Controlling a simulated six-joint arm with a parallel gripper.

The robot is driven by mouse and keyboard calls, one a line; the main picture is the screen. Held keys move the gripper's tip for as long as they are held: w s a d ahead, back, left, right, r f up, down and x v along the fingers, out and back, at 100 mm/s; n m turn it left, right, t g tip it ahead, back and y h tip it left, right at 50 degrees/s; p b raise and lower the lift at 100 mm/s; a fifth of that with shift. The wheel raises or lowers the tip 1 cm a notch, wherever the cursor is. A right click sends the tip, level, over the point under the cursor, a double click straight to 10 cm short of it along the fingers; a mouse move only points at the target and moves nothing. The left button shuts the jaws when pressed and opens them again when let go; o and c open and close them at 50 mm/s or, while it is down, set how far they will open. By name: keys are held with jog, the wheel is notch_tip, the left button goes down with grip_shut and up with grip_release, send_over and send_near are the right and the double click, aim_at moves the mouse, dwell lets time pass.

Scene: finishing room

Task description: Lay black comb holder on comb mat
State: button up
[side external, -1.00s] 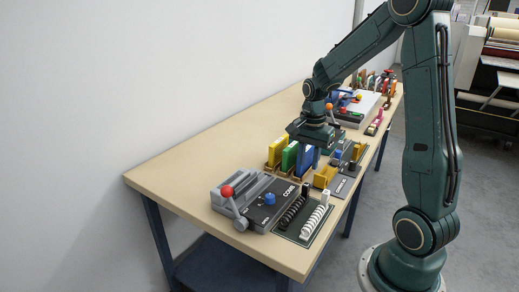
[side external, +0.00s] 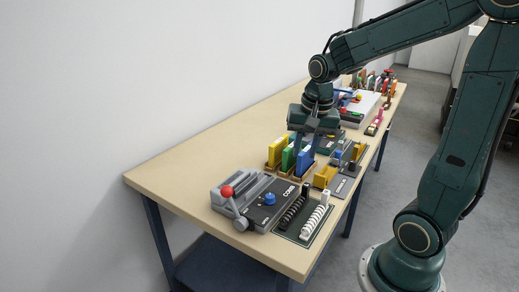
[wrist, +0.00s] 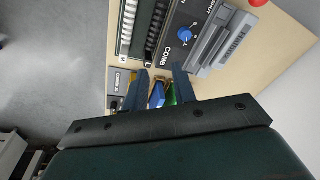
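The black comb holder (side external: 292,211), a ribbed dark strip with an upright black end block, appears to lie on the left half of the dark comb mat (side external: 286,234). A white comb holder (side external: 315,220) lies beside it on the right. In the wrist view the black holder (wrist: 152,22) and the white one (wrist: 127,27) lie side by side on the mat near the top edge. My gripper (side external: 304,151) is open, fingers pointing down, above the row of coloured blocks and apart from the combs. Nothing shows gripped between its fingertips (wrist: 161,70).
A grey COMB machine (side external: 262,200) with a red-knobbed lever and blue knob stands left of the mat. Yellow (side external: 278,151), green (side external: 289,158) and blue (side external: 305,162) blocks stand under my gripper. More fixtures crowd the table behind; the table's left part is clear.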

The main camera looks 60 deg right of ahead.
jog(key=s+a+r+n+t, duration=0.3)
jog(key=s+a+r+n, duration=0.3)
jog(key=s+a+n, duration=0.4)
jog(key=shift+s+a+r+n+t+y, duration=0.15)
jog(key=shift+s+a+n+t+y, duration=0.25)
jog(key=shift+n, duration=0.5)
jog(key=shift+w, duration=0.1)
dwell(0.4)
